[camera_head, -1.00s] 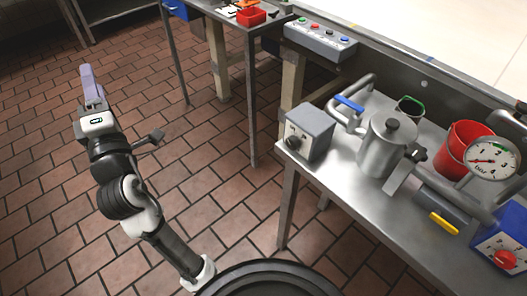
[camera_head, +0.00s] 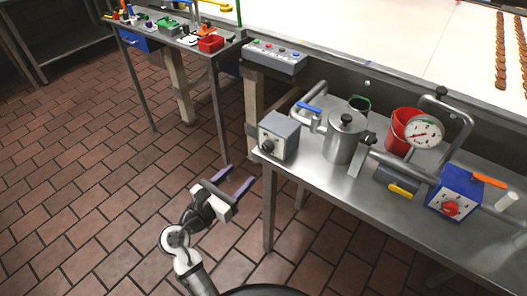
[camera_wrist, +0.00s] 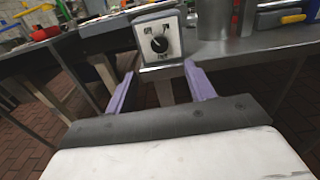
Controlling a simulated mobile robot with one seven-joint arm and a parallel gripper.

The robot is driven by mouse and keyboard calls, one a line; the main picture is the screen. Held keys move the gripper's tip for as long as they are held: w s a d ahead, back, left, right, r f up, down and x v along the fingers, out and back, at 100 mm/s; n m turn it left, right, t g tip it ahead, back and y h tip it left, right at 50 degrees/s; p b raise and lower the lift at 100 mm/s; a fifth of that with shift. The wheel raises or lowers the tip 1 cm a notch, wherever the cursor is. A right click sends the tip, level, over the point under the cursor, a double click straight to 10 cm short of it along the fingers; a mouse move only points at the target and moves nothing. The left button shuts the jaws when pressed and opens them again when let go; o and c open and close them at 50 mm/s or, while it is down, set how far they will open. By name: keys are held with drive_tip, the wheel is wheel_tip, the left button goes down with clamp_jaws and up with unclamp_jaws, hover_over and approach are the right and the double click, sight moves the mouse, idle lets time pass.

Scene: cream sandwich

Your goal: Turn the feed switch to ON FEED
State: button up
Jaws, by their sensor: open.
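A grey switch box (camera_head: 279,136) with a pale front plate and a black knob (camera_head: 268,147) stands at the left front corner of the steel table. In the wrist view the black knob (camera_wrist: 159,45) is straight ahead, its mark seemingly tilted up and left; the labels are too small to read. A blue box (camera_head: 456,191) with a red knob (camera_head: 451,209) stands at the table's right; I cannot tell by lettering which is the feed switch. My gripper (camera_head: 240,176) is open and empty, apart from the grey box, in front of and below it. Its purple fingers (camera_wrist: 160,72) point toward the box.
The steel table (camera_head: 330,185) holds a metal pot (camera_head: 343,140), pipes, a red bucket (camera_head: 398,142) and a gauge (camera_head: 423,133). A button panel (camera_head: 275,57) is behind. Another table (camera_head: 170,33) with small items stands at left. Open tiled floor lies left.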

sight(266, 149)
drive_tip(key=p+x, duration=0.2)
drive_tip(key=x, duration=0.9)
drive_tip(key=shift+w+d, duration=0.15)
drive_tip(key=shift+w, duration=0.1)
drive_tip(key=c, duration=1)
